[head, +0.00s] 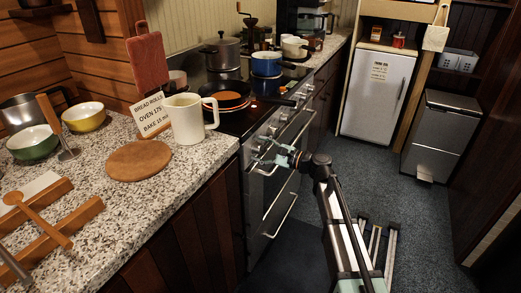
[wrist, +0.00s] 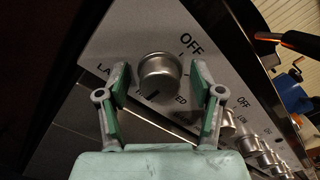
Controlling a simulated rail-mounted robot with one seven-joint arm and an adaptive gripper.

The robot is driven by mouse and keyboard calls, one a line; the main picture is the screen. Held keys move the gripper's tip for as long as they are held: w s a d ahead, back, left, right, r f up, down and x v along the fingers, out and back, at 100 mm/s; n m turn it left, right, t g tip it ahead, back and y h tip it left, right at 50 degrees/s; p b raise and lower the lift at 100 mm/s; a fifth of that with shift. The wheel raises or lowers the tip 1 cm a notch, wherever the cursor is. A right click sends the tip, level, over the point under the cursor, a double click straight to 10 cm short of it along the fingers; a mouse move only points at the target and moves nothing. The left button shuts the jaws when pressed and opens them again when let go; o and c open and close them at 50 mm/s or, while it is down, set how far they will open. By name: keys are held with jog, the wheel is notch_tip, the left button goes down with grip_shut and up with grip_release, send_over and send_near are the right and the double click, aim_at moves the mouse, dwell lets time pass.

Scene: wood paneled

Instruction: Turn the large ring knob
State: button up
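A round silver knob (wrist: 160,75) sits on the stove's grey control panel in the wrist view. "OFF" is printed above it, and partly hidden lettering starting "LA" and ending "ED" lies at its sides. A dark mark shows on its lower rim. My gripper (wrist: 160,84) is open, with one green-padded finger on each side of the knob. Gaps show between the fingers and the knob, and I cannot tell exactly how deep the tips reach. In the head view my gripper (head: 272,155) is at the near end of the stove front, where it hides that knob.
Several more knobs (wrist: 265,155) run along the panel to the lower right in the wrist view. The oven door handle (head: 279,217) lies below my gripper. Pans, including a blue pot (head: 266,64), stand on the stove. A white mug (head: 187,120) stands on the counter.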

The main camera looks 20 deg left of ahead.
jog(key=d, duration=1.2)
jog(key=shift+s, duration=0.4)
